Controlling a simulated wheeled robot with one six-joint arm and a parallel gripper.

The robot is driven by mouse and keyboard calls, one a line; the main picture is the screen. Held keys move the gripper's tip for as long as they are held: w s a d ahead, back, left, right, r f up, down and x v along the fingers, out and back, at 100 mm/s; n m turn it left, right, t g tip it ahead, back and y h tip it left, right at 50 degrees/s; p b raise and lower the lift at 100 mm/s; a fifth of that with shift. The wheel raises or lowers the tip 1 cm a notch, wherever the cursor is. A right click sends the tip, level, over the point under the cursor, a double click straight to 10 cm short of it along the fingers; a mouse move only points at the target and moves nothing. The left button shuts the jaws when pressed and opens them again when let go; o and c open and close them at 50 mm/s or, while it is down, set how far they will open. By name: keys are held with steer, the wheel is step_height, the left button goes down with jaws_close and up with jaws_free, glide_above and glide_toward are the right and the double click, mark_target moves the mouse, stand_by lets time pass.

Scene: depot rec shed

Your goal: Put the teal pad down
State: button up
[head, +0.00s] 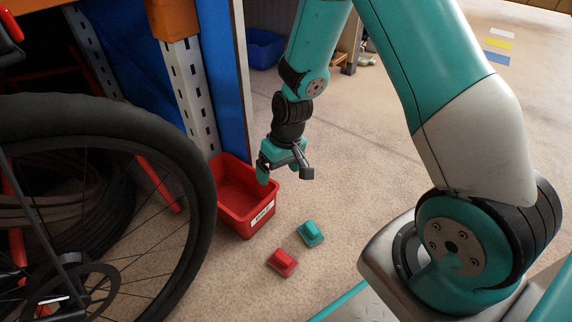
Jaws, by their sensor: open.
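The teal pad (310,233) lies on the carpeted floor, to the right of the red bin and apart from it. A similar red pad (282,262) lies on the floor just below and left of it in the picture. My gripper (284,174) is open and points down, above and to the left of the teal pad in the picture. It overlaps the right rim of the red bin (262,214) in this view. I see nothing held between its fingers. The bin has a white label on its front, too small to read, and the part of its inside that shows looks empty.
A bicycle wheel (205,190) stands close at the left, beside the red bin. Shelving with a perforated upright (190,95) and a blue panel (226,75) rises behind. A blue bin (266,48) and coloured floor strips (497,44) are farther back.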

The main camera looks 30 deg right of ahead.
steer(key=s+a+r+n+y, duration=0.1)
steer(key=s+a+r, duration=0.15)
steer(key=r, duration=0.35)
steer(key=s+a+r+n, duration=0.1)
steer(key=a+r, duration=0.2)
steer(key=r, duration=0.2)
steer(key=s+a+r+n, duration=0.2)
steer(key=s+a+r, duration=0.1)
steer(key=s+r, duration=0.4)
steer(key=s+a+r+n+y, duration=0.1)
steer(key=s+a+r+n, duration=0.1)
steer(key=s+r, duration=0.5)
steer(key=s+a, duration=0.1)
steer(key=s, duration=0.2)
steer(key=shift+r+g, duration=0.15)
steer(key=shift+g, duration=0.15)
step_height(320, 180, up, 51)
steer(key=p, duration=5)
steer(key=shift+f+p, duration=0.2)
steer(key=shift+p, duration=0.1)
